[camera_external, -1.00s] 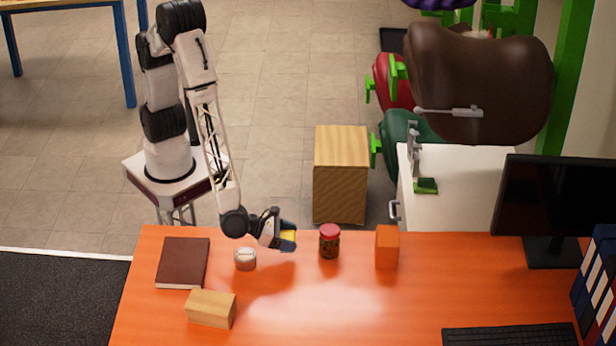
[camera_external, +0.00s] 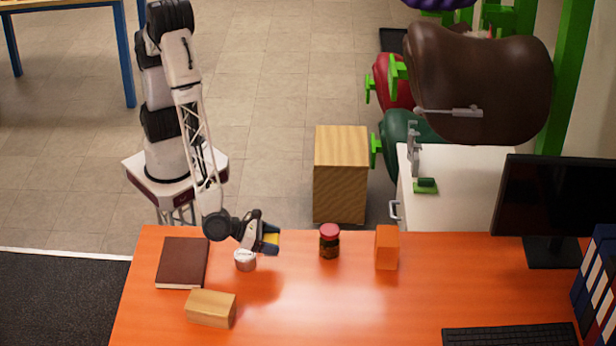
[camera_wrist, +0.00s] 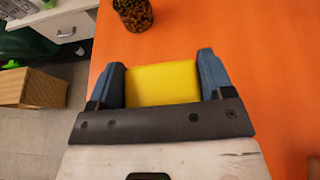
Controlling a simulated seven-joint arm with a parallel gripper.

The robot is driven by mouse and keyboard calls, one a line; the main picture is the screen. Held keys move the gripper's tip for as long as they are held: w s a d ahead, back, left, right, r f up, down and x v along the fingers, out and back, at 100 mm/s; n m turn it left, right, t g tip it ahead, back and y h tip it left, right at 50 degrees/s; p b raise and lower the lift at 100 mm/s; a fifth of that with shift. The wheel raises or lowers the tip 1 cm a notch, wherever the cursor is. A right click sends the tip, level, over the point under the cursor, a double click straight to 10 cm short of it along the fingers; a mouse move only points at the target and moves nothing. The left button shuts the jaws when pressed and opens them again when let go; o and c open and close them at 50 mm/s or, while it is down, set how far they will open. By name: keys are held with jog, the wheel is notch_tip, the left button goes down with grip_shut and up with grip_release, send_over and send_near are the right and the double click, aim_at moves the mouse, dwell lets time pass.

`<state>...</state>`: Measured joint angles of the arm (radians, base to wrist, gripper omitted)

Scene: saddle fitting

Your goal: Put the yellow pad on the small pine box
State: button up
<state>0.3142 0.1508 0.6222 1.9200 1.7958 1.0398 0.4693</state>
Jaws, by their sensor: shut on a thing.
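The yellow pad (camera_wrist: 162,84) is held between the two blue fingers of my gripper (camera_wrist: 161,82) in the wrist view. In the external view a small part of the yellow pad (camera_external: 273,240) shows at the tip of my gripper (camera_external: 271,240). My gripper is shut on it, above the back part of the orange desk. The small pine box (camera_external: 211,308) lies at the desk's front left, apart from the gripper and to its lower left. Its visible top is bare.
A jar with a red lid (camera_external: 329,241) and an orange box (camera_external: 387,247) stand to the right. The desk's middle (camera_external: 320,305) is clear.

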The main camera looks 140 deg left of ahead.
jog(key=s+d+r, duration=0.2)
jog(key=s+d, duration=0.3)
jog(key=d, duration=0.5)
jog(key=s+d+r, duration=0.3)
jog(key=s+d, duration=0.2)
jog(key=d, duration=0.5)
jog(key=shift+d+r+h, duration=0.25)
jog(key=shift+d+h, duration=0.05)
jog(key=shift+d, duration=0.05)
send_over(207, 308)
jog(key=shift+f, duration=0.75)
jog(key=shift+f, duration=1.75)
jog(key=shift+f, duration=0.1)
